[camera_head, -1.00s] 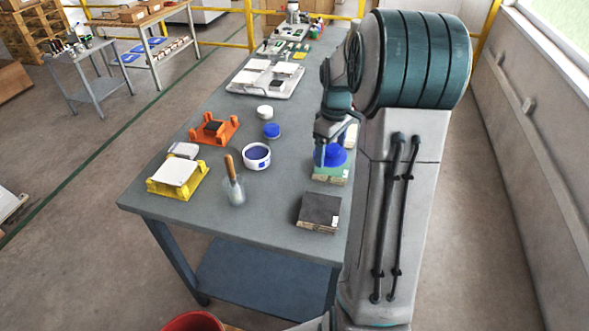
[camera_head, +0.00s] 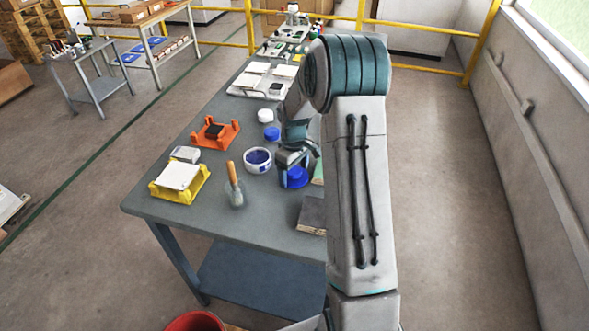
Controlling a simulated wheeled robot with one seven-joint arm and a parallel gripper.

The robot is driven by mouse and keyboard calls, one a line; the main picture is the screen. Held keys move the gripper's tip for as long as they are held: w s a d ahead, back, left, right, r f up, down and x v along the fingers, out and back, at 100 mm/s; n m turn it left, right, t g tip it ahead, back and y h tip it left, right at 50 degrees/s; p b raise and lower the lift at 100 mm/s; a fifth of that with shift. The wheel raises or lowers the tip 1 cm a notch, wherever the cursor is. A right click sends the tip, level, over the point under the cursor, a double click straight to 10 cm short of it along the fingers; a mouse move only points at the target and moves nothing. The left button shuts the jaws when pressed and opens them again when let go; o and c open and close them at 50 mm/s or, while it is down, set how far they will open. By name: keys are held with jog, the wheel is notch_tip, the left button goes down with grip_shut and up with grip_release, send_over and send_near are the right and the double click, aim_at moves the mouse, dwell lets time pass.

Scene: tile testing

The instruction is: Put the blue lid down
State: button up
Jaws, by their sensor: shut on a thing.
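My gripper (camera_head: 293,165) is shut on the blue lid (camera_head: 296,179), whose blue side shows below the fingers. The lid is at the right part of the grey workbench, just right of the white tub (camera_head: 258,167) with blue contents. I cannot tell whether the lid touches the bench or hangs slightly above it. My arm hides part of the area to the right of the lid.
A blue-topped jar (camera_head: 271,133) and a white round piece (camera_head: 265,115) stand behind the tub. A wooden-handled tool (camera_head: 232,178), orange stand (camera_head: 215,133) and yellow stand (camera_head: 179,184) are left. A dark-topped tile stack (camera_head: 311,215) is in front, partly hidden.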

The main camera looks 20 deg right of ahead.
aim_at(294, 171)
jog(key=shift+f, duration=0.15)
jog(key=o, duration=0.9)
notch_tip(294, 171, up, 12)
jog(key=b, duration=0.1)
jog(key=s+a+r+m+t, duration=0.1)
jog(key=s+a+r, duration=0.25)
jog(key=s, duration=0.25)
jog(key=s+a+r+m, duration=0.2)
jog(key=s+r, duration=0.2)
jog(key=s, duration=0.2)
jog(key=s+a+m, duration=0.1)
jog(key=s, duration=0.4)
jog(key=s+a+m+t, duration=0.1)
jog(key=s, duration=0.4)
jog(key=s+a+m+t, duration=0.1)
jog(key=s, duration=0.5)
jog(key=shift+a+f, duration=0.15)
jog(key=shift+f, duration=0.2)
